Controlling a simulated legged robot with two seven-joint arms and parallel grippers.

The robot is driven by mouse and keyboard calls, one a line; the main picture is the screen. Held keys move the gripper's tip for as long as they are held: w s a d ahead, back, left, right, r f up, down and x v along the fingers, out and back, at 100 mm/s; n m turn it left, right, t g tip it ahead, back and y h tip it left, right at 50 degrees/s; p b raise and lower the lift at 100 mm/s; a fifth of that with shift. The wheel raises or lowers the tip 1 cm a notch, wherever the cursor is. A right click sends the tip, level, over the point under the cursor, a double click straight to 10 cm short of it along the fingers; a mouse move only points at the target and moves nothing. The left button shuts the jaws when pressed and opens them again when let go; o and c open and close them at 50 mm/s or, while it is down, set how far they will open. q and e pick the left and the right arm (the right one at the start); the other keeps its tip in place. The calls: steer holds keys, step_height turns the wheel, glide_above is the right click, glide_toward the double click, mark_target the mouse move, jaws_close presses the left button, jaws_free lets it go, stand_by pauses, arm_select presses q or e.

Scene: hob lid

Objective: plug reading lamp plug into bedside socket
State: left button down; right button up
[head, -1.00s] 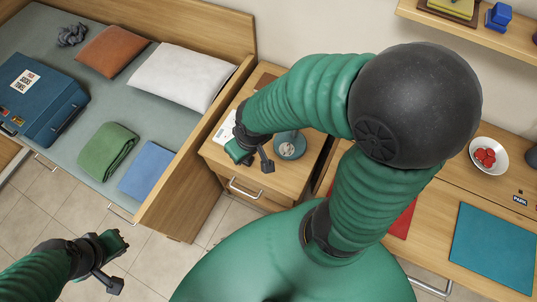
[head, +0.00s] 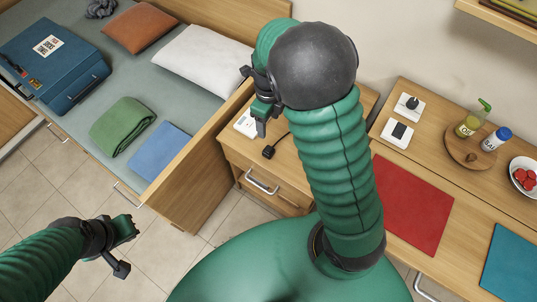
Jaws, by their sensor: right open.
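A small black plug (head: 268,152) lies on the wooden bedside cabinet (head: 236,151) near its front edge, with a dark cable running up and right behind my arm. A white plate (head: 245,124), apparently the bedside socket, lies at the cabinet's left side and is partly covered by my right gripper. My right gripper (head: 260,122) is open and empty above the cabinet, apart from the plug and beyond it. My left gripper (head: 124,248) hangs over the floor at the lower left; its jaw opening is unclear. The lamp is hidden behind my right arm.
The bed's wooden side panel (head: 190,190) stands left of the cabinet. A blue case (head: 50,62) and folded cloths lie on the bed. The desk at right holds a red mat (head: 412,203), two white plates with black parts (head: 397,134), and a round tray with bottles (head: 468,152).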

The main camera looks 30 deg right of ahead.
steer(key=m, duration=0.1)
steer(key=b, duration=0.3)
glide_above(268, 149)
steer(key=f, duration=1.1)
steer(key=shift+w+d+f, duration=0.2)
steer(key=shift+f, duration=0.1)
steer(key=shift+d+f, duration=0.2)
steer(key=shift+d, duration=0.1)
steer(key=shift+a+f, duration=0.1)
steer(key=shift+f, duration=0.05)
steer(key=f, duration=0.1)
steer(key=f+b, duration=0.1)
steer(key=f, duration=0.1)
steer(key=f+b, duration=0.1)
steer(key=shift+s+a+f, duration=0.2)
steer(key=shift+a+f, duration=0.15)
steer(key=shift+a, duration=0.05)
steer(key=shift+f, duration=0.1)
arm_select(q)
steer(key=x, duration=0.2)
steer(key=s+x, duration=0.1)
steer(key=x, duration=0.2)
steer(key=shift+f, duration=0.15)
arm_select(e)
steer(key=shift+d, duration=0.1)
arm_select(q)
steer(key=shift+s, duration=0.1)
